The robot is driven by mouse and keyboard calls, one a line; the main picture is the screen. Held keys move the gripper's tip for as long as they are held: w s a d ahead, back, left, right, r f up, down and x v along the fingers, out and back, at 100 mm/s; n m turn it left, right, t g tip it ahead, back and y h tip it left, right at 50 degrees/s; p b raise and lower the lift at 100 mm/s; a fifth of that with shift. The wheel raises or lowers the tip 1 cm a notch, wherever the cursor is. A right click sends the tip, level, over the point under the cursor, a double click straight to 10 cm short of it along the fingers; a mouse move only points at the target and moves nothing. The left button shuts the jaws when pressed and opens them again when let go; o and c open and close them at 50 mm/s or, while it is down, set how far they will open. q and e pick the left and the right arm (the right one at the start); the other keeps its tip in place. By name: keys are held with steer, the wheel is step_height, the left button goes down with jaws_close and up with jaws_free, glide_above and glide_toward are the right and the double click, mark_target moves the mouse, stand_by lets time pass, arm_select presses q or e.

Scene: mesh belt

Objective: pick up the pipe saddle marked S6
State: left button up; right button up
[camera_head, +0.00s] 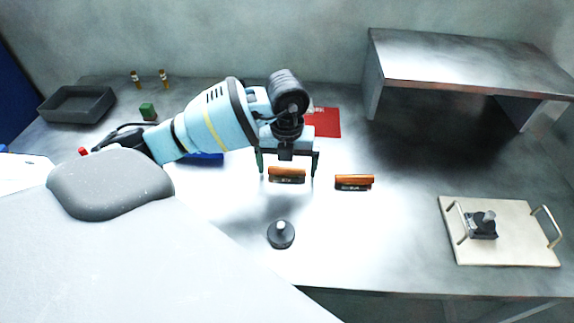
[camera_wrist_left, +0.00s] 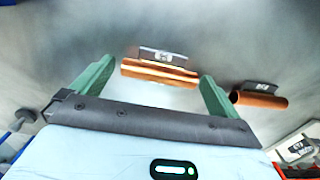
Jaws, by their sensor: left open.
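Two copper-coloured pipe saddles with dark label plates lie on the metal table. One saddle (camera_head: 287,174) is at the centre and the other saddle (camera_head: 354,183) lies apart to its right. The markings are too small to read surely. My left gripper (camera_head: 288,163) is open above the centre saddle, with one finger toward each end. In the left wrist view, the centre saddle (camera_wrist_left: 160,71) shows between the green fingertips (camera_wrist_left: 157,78), with no clear grip on it. The right-hand saddle (camera_wrist_left: 259,99) shows outside the right finger. My right gripper is not in view.
A black round-based knob (camera_head: 281,235) stands in front of the centre saddle. A board with handles (camera_head: 510,250) carries a dark fitting (camera_head: 482,225) at right. A raised metal shelf (camera_head: 470,72), red sheet (camera_head: 324,123), grey tray (camera_head: 77,104) and green block (camera_head: 147,111) are farther back.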

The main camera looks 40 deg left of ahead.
mark_target(288, 168)
arm_select(q)
steer(key=shift+c, duration=0.3)
steer(key=c, duration=1)
steer(key=shift+r, duration=0.1)
steer(key=shift+r, duration=0.15)
steer(key=shift+r, duration=0.2)
step_height(288, 168, up, 3)
steer(key=shift+r, duration=0.1)
steer(key=s+d, duration=0.1)
steer(key=d, duration=0.4)
steer(key=s+d, duration=0.1)
steer(key=d, duration=0.4)
steer(key=s+d+r, duration=0.1)
steer(key=d, duration=0.4)
steer(key=shift+s+d, duration=0.3)
